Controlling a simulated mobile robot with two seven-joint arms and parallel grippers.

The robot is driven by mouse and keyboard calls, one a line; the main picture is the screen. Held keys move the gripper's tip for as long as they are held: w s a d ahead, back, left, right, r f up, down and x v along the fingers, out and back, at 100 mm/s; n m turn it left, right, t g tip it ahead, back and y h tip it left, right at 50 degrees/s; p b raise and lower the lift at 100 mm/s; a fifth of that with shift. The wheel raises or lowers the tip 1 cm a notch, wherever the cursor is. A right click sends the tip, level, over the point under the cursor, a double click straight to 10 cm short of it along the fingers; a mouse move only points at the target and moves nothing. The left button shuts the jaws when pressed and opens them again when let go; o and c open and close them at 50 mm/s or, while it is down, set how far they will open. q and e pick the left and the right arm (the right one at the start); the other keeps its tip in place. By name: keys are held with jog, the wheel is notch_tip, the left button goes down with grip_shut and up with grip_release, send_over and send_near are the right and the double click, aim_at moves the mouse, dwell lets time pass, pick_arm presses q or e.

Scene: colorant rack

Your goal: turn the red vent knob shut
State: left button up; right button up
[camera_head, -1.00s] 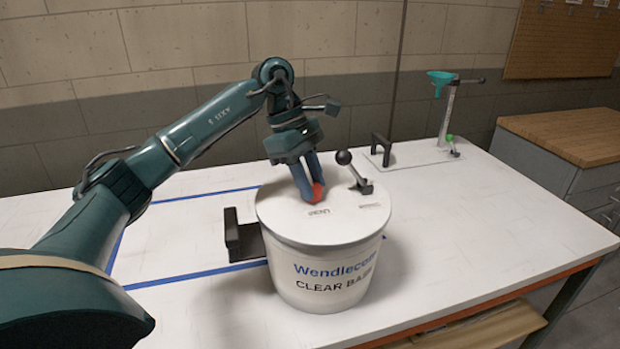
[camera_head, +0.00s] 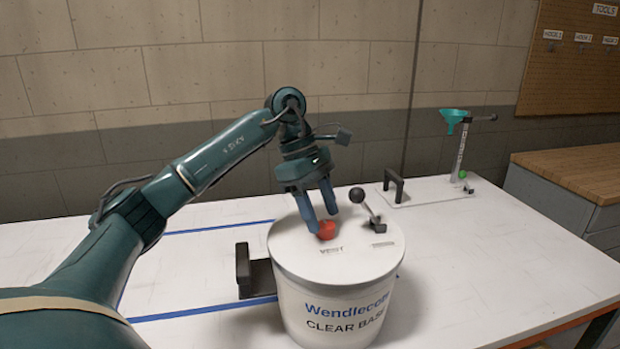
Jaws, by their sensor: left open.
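The red vent knob (camera_head: 326,230) sits on the white lid of the bucket (camera_head: 345,318), just behind a small label that reads like VENT. My left gripper (camera_head: 321,222) points down at the knob with its two blue fingers apart. The left finger's tip is right by the knob and overlaps it in view; I cannot tell if it touches. The right finger is to the knob's right, with its tip a little higher. The knob's turn position is too small to tell. My right gripper is not in view.
A black ball-ended lever (camera_head: 361,199) stands on the lid close to the right of the fingers. A black bracket (camera_head: 249,270) is left of the bucket. A stand with a green funnel (camera_head: 455,117) is at the back right. The table's right side is clear.

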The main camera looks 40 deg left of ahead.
pick_arm(q)
jog(key=p+v, duration=0.1)
jog(key=v, duration=1)
jog(key=shift+r, duration=0.3)
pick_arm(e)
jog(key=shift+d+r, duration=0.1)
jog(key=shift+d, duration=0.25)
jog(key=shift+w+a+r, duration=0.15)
